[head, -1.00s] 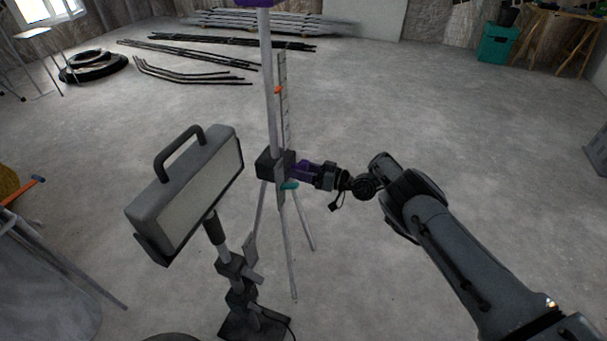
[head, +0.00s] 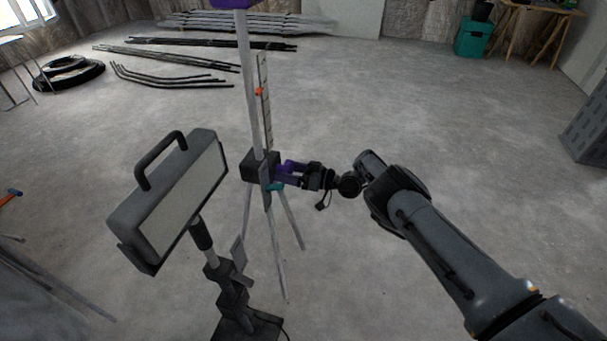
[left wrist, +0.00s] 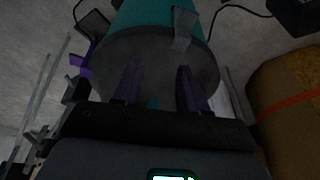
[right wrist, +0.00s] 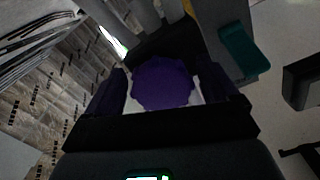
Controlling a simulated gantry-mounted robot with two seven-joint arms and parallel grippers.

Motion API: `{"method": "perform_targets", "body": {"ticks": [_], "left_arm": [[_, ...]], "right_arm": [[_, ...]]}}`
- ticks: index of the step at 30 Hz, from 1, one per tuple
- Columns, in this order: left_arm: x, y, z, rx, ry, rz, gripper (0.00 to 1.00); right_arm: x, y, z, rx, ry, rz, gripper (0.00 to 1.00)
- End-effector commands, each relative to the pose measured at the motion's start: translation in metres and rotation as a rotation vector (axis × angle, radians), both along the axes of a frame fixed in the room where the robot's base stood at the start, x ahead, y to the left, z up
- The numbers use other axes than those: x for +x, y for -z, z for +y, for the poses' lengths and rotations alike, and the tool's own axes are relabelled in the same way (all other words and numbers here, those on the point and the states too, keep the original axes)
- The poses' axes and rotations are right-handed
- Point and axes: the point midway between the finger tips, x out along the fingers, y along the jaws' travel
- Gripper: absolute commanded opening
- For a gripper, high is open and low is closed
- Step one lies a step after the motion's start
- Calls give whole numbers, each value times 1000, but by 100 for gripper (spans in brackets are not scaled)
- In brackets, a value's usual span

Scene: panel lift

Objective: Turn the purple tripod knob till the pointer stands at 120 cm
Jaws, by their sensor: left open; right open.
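The tripod mast (head: 249,85) stands upright with a ruled scale (head: 266,110) beside it. An orange pointer (head: 258,91) sits on the upper part of the scale; its numbers are too small to read. A dark block (head: 258,166) is on the mast. My right gripper (head: 284,172) is at the right side of this block. In the right wrist view the purple knob (right wrist: 163,83) lies between the open fingers, with slim gaps visible at its sides. My left gripper (left wrist: 158,85) is open in its wrist view, before a grey-and-teal round thing (left wrist: 155,50); it is outside the head view.
A teal lever (head: 274,187) is just below the right gripper. A work lamp (head: 175,200) on a stand is left of the tripod. Bars (head: 170,75) and a black coil (head: 68,72) lie on the floor behind.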

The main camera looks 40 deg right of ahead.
Motion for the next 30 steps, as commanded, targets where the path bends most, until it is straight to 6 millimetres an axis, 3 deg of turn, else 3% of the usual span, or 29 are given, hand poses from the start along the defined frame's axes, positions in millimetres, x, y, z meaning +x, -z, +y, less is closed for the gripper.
{"method": "perform_targets", "body": {"ticks": [18, 30], "left_arm": [[0, -81, 3, 14, 9, -1, 43], [0, -102, 2, 9, 6, 0, 43]], "right_arm": [[-58, -5, -35, -2, 1, 4, 87], [-89, 0, -53, -2, 0, 3, 87]]}}
